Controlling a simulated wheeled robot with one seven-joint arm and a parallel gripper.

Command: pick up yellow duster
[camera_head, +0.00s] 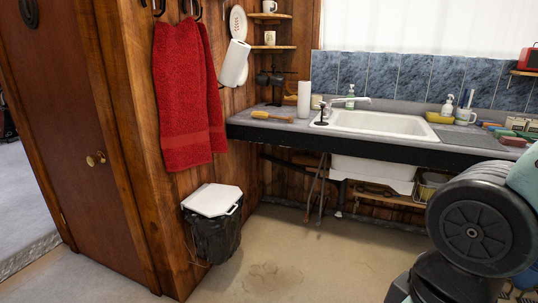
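A yellow, stick-like item (272,116) lies on the left end of the grey counter (300,127), left of the sink. It may be the yellow duster, but it is too small to be sure. A flat yellow item (439,118) lies on the counter behind the right end of the sink; I cannot tell if it is a cloth or a sponge. My arm shows at the lower right in front of the counter. My gripper is outside the picture.
A white sink (385,124) with a tap fills the middle of the counter. A paper roll (304,99) stands left of it. Several coloured items lie at the counter's right. The floor between is clear.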

